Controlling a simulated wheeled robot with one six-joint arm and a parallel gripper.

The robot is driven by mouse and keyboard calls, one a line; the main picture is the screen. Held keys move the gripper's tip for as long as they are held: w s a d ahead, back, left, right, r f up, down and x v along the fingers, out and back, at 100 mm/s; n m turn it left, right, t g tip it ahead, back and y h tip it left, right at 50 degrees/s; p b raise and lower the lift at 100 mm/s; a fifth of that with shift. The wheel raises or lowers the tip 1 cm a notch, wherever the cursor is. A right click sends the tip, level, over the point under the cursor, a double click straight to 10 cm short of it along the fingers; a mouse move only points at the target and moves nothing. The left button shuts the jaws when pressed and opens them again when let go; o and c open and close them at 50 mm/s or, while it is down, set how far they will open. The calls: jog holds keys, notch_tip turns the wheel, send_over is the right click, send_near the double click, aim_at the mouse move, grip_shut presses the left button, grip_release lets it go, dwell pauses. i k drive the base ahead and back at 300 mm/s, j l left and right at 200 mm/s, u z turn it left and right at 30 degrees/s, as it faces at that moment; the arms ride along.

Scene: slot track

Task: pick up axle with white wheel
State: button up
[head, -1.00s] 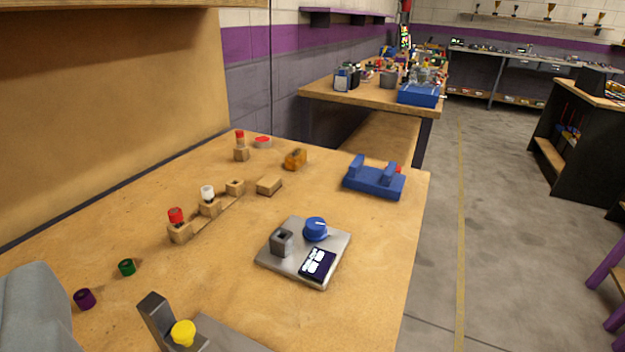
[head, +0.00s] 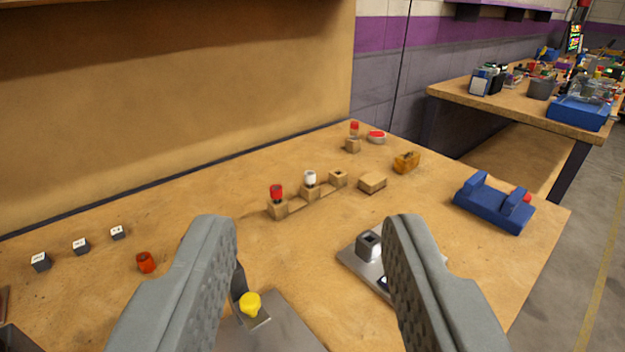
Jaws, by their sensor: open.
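The axle with the white wheel (head: 310,178) stands upright in the middle block of a low wooden stand (head: 311,192) on the bench. An axle with a red wheel (head: 276,192) stands in the block to its left, and the block on its right (head: 338,178) holds no wheel. My gripper (head: 313,235) is open and empty, its two grey fingers wide apart in the foreground. The white wheel shows beyond and between the fingers, well apart from them.
A grey plate with a socket (head: 368,245) is partly behind the right finger. A metal fixture with a yellow knob (head: 250,304) lies between the fingers. A blue cradle (head: 493,203) stands at right, a wooden block (head: 372,183) behind the plate. A red-wheeled axle (head: 354,129) stands farther back.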

aim_at(310, 174)
jog(key=i+l+u, duration=0.1)
jog(key=l, duration=0.2)
jog(key=i+l+u, duration=0.1)
jog(key=l, duration=0.25)
jog(key=i+l+u, duration=0.1)
jog(key=i+l, duration=0.15)
jog(key=i+l+u, duration=0.15)
jog(key=l, duration=0.25)
jog(key=l+u, duration=0.1)
jog(key=l, duration=0.25)
jog(key=i, duration=0.05)
